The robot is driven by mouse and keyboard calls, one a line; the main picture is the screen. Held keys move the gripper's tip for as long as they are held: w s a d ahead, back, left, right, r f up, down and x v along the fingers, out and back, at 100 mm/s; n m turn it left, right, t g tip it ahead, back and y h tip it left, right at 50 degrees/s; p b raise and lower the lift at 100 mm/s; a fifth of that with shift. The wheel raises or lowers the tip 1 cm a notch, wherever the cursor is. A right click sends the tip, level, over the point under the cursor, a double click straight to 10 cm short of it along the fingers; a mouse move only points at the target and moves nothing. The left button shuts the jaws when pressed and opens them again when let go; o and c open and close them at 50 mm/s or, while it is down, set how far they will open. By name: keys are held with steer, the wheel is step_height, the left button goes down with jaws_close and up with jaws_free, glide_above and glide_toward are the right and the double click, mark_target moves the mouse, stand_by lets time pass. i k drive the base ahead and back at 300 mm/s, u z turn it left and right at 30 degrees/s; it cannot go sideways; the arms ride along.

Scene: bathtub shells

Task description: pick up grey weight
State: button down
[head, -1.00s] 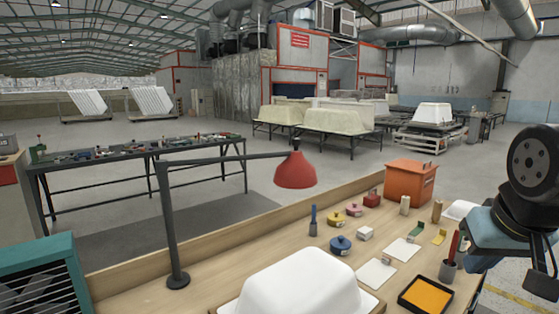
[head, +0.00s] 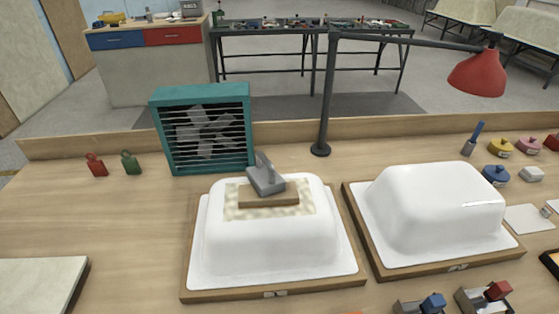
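The grey weight (head: 265,178) has a handle on top and rests on a small wooden block (head: 269,199). The block lies on a cream, fibrous patch (head: 238,207) on top of a white upturned tub shell (head: 270,240). That shell sits on a wooden board (head: 230,294) near the middle of the head view. My gripper is not in view, so its state and its distance from the weight cannot be seen.
A teal fan (head: 202,128) stands behind and left of the weight. A second white shell (head: 435,215) is close on the right. A black lamp post (head: 324,95) carries a red shade (head: 477,73). Red (head: 96,165) and green (head: 131,162) items stand left; bench space before them is clear.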

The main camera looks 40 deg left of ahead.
mark_target(264, 177)
steer(key=z, duration=1)
steer(key=i, duration=0.1)
steer(key=u, duration=3)
steer(key=k, duration=0.9)
steer(key=u, duration=0.2)
steer(key=i, duration=0.9)
steer(key=z, duration=0.1)
